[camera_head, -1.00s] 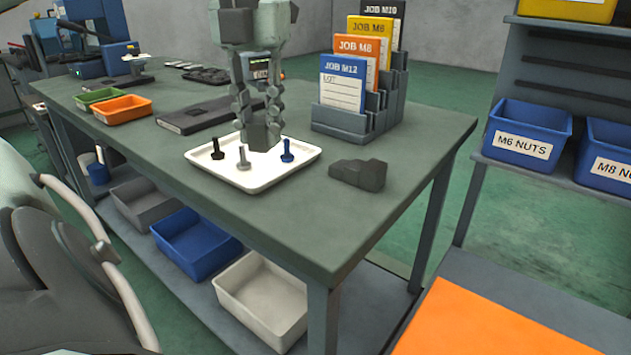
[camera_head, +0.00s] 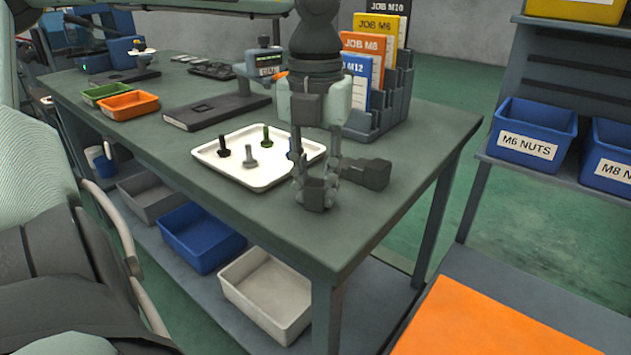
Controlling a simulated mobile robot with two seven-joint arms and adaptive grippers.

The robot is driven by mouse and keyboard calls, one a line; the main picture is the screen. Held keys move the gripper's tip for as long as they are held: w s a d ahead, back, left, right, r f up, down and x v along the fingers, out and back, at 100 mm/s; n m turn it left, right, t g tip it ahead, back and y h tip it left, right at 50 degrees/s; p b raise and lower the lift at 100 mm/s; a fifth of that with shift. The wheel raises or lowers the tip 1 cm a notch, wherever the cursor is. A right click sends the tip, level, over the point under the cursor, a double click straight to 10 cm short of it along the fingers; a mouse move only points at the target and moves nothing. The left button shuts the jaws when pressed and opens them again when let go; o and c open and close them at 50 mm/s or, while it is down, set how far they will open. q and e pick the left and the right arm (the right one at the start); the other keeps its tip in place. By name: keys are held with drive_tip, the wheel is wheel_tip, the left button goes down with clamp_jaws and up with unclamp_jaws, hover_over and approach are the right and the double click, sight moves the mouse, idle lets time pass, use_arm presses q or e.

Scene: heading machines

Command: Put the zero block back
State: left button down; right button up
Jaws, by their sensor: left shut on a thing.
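My left gripper (camera_head: 316,187) points straight down over the front right part of the bench. It is shut on a small dark grey block (camera_head: 314,195), which looks like the zero block. The block is at or just above the bench top, right of the white tray's front right corner; contact with the bench is unclear. A dark, stepped grey piece (camera_head: 369,174) sits on the bench just right of the fingers, partly covered by them. My right gripper is out of view.
A white tray (camera_head: 240,175) with several bolts lies left of the gripper, one bolt partly hidden. A gauge (camera_head: 265,62) stands behind it. A card rack (camera_head: 392,105) stands behind right. The bench's front right (camera_head: 370,215) is clear.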

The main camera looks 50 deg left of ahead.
sight(315, 182)
use_arm(q)
drive_tip(key=c, duration=1.3)
unclamp_jaws()
wheel_tip(315, 182, up, 12)
